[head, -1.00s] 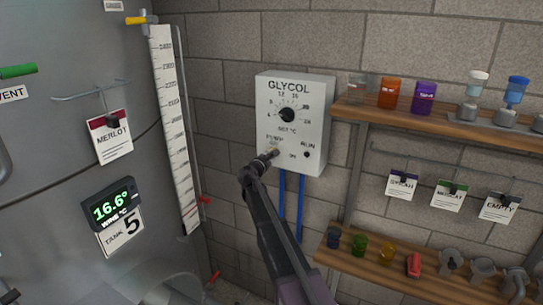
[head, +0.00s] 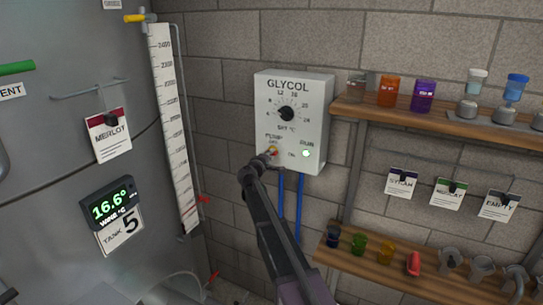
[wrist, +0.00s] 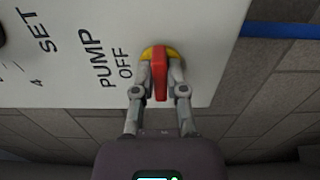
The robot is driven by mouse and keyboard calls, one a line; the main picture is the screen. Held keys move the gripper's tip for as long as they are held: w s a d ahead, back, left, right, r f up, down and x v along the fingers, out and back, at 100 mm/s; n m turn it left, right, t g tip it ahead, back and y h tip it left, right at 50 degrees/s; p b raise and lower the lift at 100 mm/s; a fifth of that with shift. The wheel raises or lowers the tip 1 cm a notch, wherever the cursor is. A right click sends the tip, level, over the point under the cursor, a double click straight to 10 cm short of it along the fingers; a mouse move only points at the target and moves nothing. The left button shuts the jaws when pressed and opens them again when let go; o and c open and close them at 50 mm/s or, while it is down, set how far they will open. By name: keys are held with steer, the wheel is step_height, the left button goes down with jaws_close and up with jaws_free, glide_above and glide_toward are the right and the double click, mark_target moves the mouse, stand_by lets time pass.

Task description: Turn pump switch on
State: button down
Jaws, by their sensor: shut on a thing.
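The white glycol control box (head: 313,125) hangs on the block wall in the head view. The pump switch (wrist: 159,73), a red lever on a yellow round base, sits at the box's lower edge beside the words PUMP and OFF in the wrist view. My gripper (wrist: 159,84) has its two fingers closed around the red lever, one on each side. In the head view my gripper (head: 268,157) reaches the lower left of the box and partly hides the switch.
A black temperature dial (head: 286,114) sits above the switch. Blue pipes (head: 299,208) run down from the box. Shelves (head: 440,125) with small jars stand close on the right, and a steel tank (head: 60,160) on the left.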

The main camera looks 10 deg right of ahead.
steer(key=shift+d+m, duration=0.1)
steer(key=shift+m, duration=0.2)
steer(key=c, duration=0.7)
jaws_free()
steer(key=shift+s, duration=0.1)
steer(key=v, duration=1.2)
